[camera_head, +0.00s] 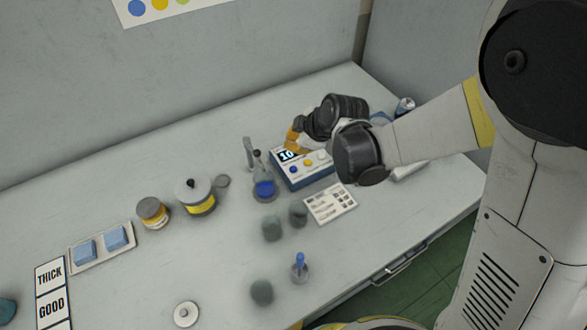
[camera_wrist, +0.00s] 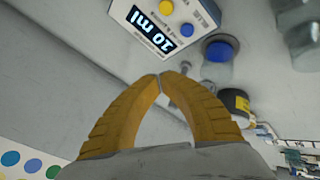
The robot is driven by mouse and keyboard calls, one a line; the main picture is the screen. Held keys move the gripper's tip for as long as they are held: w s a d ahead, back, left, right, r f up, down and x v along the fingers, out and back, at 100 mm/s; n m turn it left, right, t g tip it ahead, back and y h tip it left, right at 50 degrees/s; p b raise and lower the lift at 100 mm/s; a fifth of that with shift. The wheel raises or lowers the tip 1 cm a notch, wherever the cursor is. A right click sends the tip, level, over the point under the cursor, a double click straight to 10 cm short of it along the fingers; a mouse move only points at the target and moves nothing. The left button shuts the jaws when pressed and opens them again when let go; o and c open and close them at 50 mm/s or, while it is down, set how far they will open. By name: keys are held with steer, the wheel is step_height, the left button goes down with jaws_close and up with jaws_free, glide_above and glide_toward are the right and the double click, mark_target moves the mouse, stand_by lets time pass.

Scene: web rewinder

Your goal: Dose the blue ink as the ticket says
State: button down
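The dosing unit (camera_head: 298,170) is a white and blue box on the bench, with a lit display reading 10, a blue button and a yellow button. In the wrist view its display (camera_wrist: 155,32) reads 10 ml, beside a yellow button (camera_wrist: 166,7) and a blue button (camera_wrist: 187,30). A glass flask (camera_head: 264,186) with blue liquid stands left of the unit; its blue content (camera_wrist: 221,50) shows in the wrist view. A printed card (camera_head: 331,204), too small to read, lies in front. My gripper (camera_wrist: 160,76) has its orange fingertips together with nothing between them, above the unit's back edge.
In front are grey-green cups (camera_head: 273,229) and a blue-topped dropper bottle (camera_head: 300,268). The wall stands behind; the left back bench is bare.

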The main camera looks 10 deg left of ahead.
steer(key=b, duration=0.6)
glide_toward(287, 163)
steer(key=x, duration=0.5)
steer(key=shift+w+a+r, duration=0.1)
steer(key=shift+w+a, duration=0.15)
steer(key=shift+a, duration=0.05)
stand_by(0.4)
steer(key=shift+f+b, duration=0.35)
steer(key=shift+f, duration=0.05)
steer(key=shift+f+b, duration=0.35)
steer(key=shift+b, duration=0.05)
stand_by(0.5)
steer(key=shift+r, duration=0.15)
steer(key=shift+r+p, duration=0.55)
steer(key=shift+r, duration=0.1)
steer(key=shift+r, duration=0.1)
step_height(287, 163, up, 5)
steer(key=p, duration=0.3)
steer(key=shift+p, duration=0.4)
